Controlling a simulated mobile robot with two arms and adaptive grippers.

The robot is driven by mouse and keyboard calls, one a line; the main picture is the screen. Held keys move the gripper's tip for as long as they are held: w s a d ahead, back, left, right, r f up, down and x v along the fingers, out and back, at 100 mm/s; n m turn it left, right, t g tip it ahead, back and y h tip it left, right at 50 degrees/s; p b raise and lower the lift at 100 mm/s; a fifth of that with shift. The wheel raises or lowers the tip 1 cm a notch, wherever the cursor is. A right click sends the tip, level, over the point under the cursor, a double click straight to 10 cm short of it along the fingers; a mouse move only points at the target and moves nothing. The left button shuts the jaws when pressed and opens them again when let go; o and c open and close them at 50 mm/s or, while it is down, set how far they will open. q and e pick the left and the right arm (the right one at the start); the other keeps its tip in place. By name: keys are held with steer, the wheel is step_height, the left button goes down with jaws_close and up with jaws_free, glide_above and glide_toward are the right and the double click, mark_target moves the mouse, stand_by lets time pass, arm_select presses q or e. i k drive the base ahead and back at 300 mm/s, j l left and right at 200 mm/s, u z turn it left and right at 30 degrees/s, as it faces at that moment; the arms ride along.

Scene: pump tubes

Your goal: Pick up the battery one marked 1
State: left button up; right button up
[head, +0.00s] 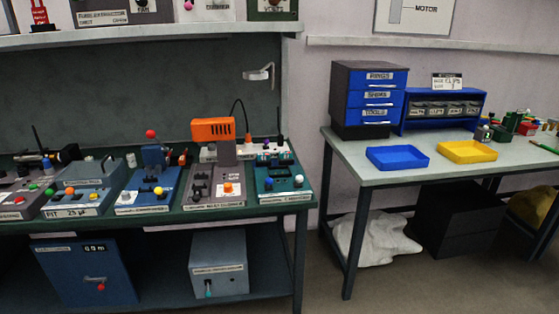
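I cannot make out a battery marked 1 in the head view. Small items (512,124) in green, red and other colours sit at the far right of the right-hand table, too small to identify. Neither of my grippers is in view.
A left workbench (303,228) carries several devices, including an orange-topped one (213,129). The right table (372,177) holds a blue drawer unit (377,87), a blue tray (397,157) and a yellow tray (467,152). A white sack (375,240) and black box (470,222) lie below.

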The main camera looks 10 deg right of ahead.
mark_target(263, 160)
steer(key=i+j+z, duration=0.1)
steer(key=i, duration=0.35)
steer(key=i+j, duration=0.25)
steer(key=i, duration=0.15)
steer(key=i+j+z, duration=0.15)
steer(key=i, duration=0.3)
